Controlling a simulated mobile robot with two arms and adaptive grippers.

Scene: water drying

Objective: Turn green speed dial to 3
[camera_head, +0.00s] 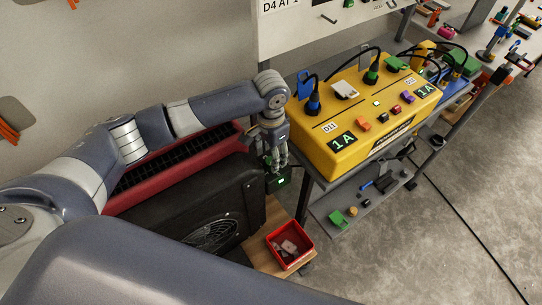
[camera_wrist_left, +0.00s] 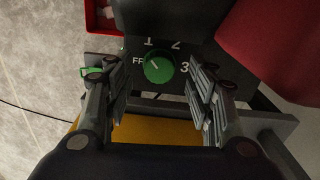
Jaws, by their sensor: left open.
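The green speed dial (camera_wrist_left: 158,67) shows in the left wrist view on a dark panel (camera_wrist_left: 192,52). White marks 1, 2 and 3 and part of the word OFF surround it. A pale pointer line on the dial points to the upper left, between the OFF letters and the 1. My left gripper (camera_wrist_left: 165,105) is open, with its fingers on either side of the dial and apart from it. In the head view my left gripper (camera_head: 278,165) hangs at the end of the black blower (camera_head: 190,210), beside a small lit green spot. The dial is hidden there.
A yellow power box (camera_head: 330,150) with plugs and cables stands on a grey cart right of the gripper. A red bin (camera_head: 273,240) sits on a wooden board below. A red unit (camera_head: 125,203) lies behind the blower. Open floor lies at right.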

